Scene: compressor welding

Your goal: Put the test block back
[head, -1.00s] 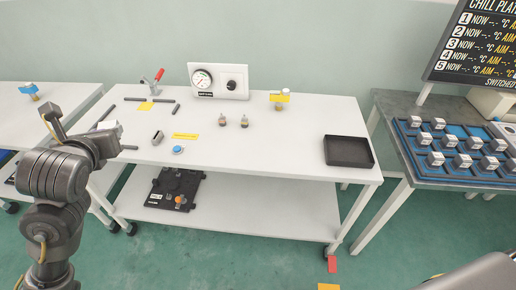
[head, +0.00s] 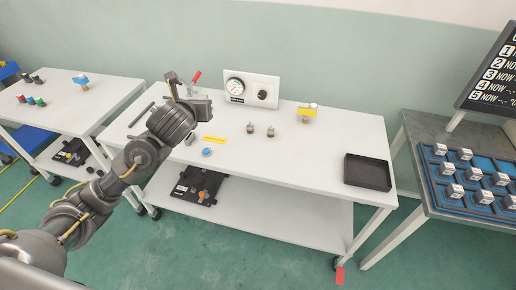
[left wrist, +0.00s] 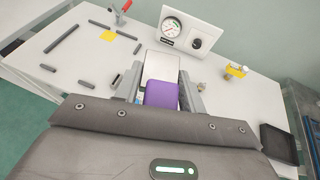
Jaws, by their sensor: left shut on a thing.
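My left gripper (head: 190,92) is over the left part of the white table (head: 320,150). In the left wrist view my left gripper (left wrist: 160,85) is shut on a block with a pale grey upper part and a purple part (left wrist: 161,95). I take this for the test block, but no label on it is readable. In the head view the held block is not clearly visible behind the gripper and wrist. A small dark grey block (head: 190,138) lies on the table below my left wrist. My right gripper is out of view.
A gauge panel (head: 251,88) and a red-handled clamp (head: 195,77) stand at the table's back. Two small fittings (head: 260,130), a blue-topped part (head: 207,152) and a yellow-topped part (head: 306,112) stand on it. A black tray (head: 367,182) is at right; the front middle is clear.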

